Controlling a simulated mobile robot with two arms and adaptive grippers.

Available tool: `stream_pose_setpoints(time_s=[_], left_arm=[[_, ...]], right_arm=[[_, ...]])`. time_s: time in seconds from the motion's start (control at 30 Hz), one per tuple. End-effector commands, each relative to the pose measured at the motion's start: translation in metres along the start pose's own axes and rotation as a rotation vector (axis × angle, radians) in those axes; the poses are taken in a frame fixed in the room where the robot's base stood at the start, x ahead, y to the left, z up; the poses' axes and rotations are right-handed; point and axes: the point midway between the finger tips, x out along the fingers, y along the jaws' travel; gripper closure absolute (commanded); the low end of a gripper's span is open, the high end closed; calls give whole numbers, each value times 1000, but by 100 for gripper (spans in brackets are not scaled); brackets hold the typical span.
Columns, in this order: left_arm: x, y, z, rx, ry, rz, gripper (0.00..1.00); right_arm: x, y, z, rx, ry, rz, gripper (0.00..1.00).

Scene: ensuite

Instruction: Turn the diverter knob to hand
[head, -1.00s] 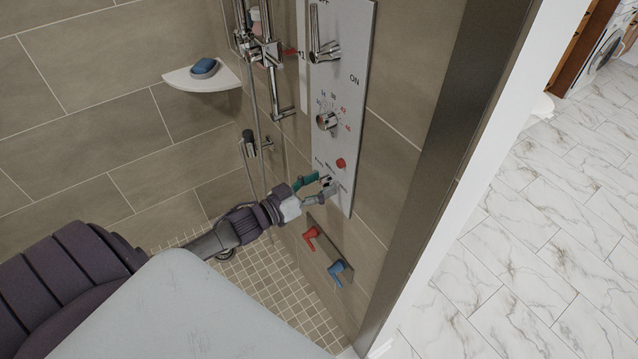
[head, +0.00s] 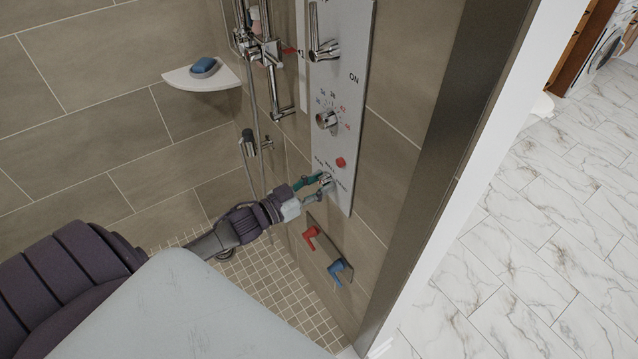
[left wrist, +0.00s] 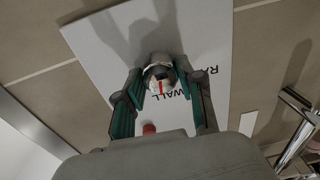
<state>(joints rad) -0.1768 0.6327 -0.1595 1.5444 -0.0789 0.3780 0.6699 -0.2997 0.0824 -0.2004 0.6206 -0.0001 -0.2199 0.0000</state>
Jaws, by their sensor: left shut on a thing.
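The diverter knob (head: 325,178) is a small chrome knob low on the grey shower panel (head: 342,100), with printed labels around it. My left gripper (head: 319,187) is at the knob, with one finger on each side, shut on it. In the left wrist view the knob (left wrist: 160,72) sits between the two green-sided fingers and shows a red pointer line. Printed letters show there, "WALL" and the start of another word; the "HAND" label cannot be made out. My right gripper is not in view.
A red button (head: 341,162), a temperature knob (head: 327,120) and a lever (head: 323,48) are above on the panel. Red (head: 311,237) and blue (head: 338,270) handles stick out below. A slide rail with hose and a corner soap shelf (head: 203,79) are to the left.

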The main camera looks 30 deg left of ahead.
Motion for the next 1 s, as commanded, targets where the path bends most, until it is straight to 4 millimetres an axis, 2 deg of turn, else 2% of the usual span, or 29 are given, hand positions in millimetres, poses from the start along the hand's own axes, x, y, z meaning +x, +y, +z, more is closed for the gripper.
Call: stream_pose_setpoints(time_s=[0.6,1.0], left_arm=[[0,2,2,566,24,4,97],[0,2,2,812,32,6,97]], right_arm=[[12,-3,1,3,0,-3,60],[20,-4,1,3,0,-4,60]])
